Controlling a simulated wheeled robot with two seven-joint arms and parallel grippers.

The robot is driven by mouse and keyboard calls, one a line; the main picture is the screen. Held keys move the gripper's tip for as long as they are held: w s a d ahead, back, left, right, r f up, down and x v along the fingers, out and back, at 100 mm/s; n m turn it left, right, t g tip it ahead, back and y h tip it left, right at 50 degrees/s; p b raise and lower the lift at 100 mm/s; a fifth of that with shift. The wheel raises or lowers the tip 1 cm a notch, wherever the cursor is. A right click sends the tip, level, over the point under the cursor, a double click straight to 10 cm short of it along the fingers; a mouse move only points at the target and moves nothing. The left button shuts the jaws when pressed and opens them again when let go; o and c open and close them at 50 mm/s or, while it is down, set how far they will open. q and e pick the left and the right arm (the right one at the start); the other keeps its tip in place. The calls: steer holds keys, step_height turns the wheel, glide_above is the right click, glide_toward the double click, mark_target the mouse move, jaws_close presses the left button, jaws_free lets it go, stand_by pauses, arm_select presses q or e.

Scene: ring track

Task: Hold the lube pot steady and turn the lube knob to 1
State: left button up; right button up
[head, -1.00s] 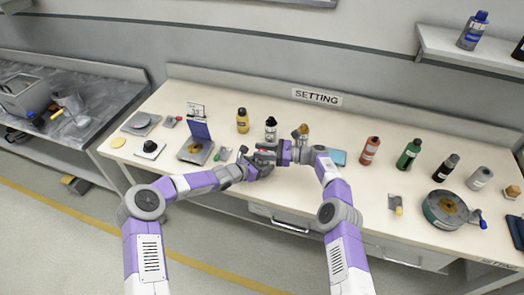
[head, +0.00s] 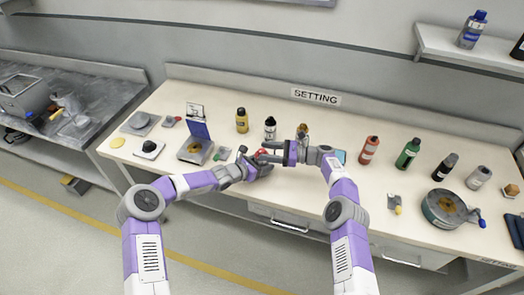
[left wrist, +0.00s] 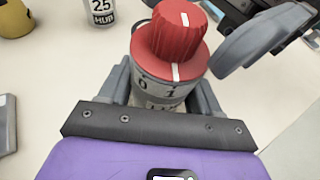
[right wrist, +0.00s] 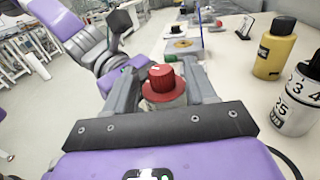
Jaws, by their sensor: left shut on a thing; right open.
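The lube pot (left wrist: 160,92) is a grey cylinder with digits around it, 0 and 1 showing. Its ribbed red lube knob (left wrist: 172,40) sits on top. The white line on the knob's skirt shows just above the 1 in the left wrist view. My left gripper (left wrist: 160,85) is shut on the pot body, one finger on each side. My right gripper (head: 270,152) is open. In the right wrist view the knob (right wrist: 162,80) shows between its fingers with gaps at both sides. In the head view the knob (head: 261,153) is small and partly hidden.
A yellow bottle (head: 242,120) and a white numbered bottle (head: 270,129) stand behind the grippers. A scale (head: 195,150) is to the left. Red (head: 369,150) and green (head: 408,153) bottles stand to the right.

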arm_select(q)
steer(key=shift+a, duration=0.1)
arm_select(e)
steer(key=s+d, duration=0.1)
steer(key=d, duration=0.8)
steer(key=shift+d, duration=0.2)
steer(key=shift+s, duration=0.1)
stand_by(0.9)
arm_select(q)
steer(key=o, duration=1.2)
steer(key=shift+o, duration=0.2)
steer(key=v, duration=1.2)
steer(key=shift+r, duration=0.1)
arm_select(e)
steer(key=shift+r, duration=0.15)
